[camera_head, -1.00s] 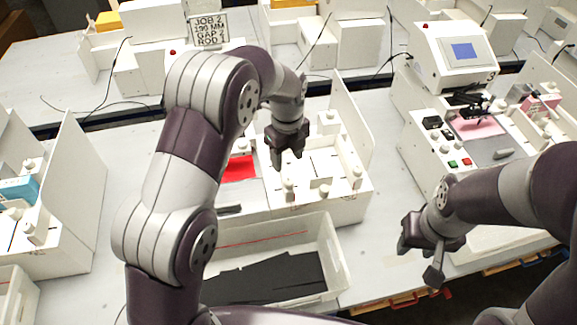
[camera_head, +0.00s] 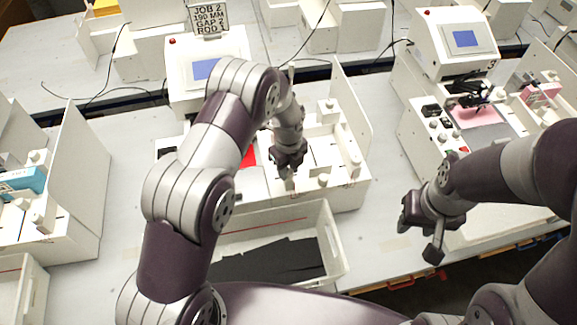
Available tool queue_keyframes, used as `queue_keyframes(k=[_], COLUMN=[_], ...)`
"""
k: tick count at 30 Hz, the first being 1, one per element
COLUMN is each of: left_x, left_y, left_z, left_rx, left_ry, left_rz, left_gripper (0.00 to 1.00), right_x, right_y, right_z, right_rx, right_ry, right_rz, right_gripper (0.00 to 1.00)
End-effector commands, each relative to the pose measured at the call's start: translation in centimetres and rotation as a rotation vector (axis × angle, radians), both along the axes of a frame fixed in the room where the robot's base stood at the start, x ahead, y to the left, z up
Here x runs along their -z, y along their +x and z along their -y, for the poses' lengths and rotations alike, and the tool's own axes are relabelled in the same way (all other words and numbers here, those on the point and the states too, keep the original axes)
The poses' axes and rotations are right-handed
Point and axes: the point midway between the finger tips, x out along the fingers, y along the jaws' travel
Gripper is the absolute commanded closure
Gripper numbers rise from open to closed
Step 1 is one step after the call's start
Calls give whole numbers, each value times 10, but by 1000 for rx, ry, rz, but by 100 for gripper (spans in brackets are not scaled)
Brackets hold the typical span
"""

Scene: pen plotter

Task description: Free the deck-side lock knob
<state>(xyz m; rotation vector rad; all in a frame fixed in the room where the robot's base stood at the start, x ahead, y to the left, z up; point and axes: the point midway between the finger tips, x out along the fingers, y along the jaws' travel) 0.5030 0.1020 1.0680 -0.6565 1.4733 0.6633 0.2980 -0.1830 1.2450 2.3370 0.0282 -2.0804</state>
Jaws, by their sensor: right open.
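The middle plotter has a white deck (camera_head: 343,190) with several small white knobs. One knob (camera_head: 323,180) stands near its front, another (camera_head: 354,163) at its right, and one (camera_head: 330,106) at the back. I cannot tell which is the deck-side lock knob. My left gripper (camera_head: 288,172) points down over the deck's front left part, where a white post-like piece shows just under its fingers. I cannot tell whether they touch it or how far apart they are. My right gripper (camera_head: 420,238) is open and empty, in front of the right plotter.
A white bin (camera_head: 338,258) with dark sheets stands in front of the middle plotter. A tall white panel (camera_head: 352,110) rises at the deck's right. A job sign (camera_head: 208,16) stands behind. Free table (camera_head: 385,225) shows right of the bin.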

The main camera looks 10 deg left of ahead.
Motion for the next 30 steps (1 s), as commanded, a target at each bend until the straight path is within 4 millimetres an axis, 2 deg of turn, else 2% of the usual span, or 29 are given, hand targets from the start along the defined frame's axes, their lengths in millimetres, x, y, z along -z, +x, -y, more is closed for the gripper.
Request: queue_keyframes(k=[1,2,14,20,30], left_x=[-1,-1,0,1,0], left_y=[1,1,2,2,3], left_z=[1,1,1,1,1], left_rx=[0,0,-59,-191,-509], left_ry=[-2,-2,-2,-2,-3], left_rz=[5,5,7,8,12], left_gripper=[92,99,99,99,99], right_x=[0,0,6,17,37], right_y=[0,0,0,0,0], right_z=[0,0,0,0,0], right_rx=[0,0,0,0,0], right_ry=[0,0,0,0,0], right_rz=[0,0,0,0,0], right_gripper=[57,57,57,57,57])
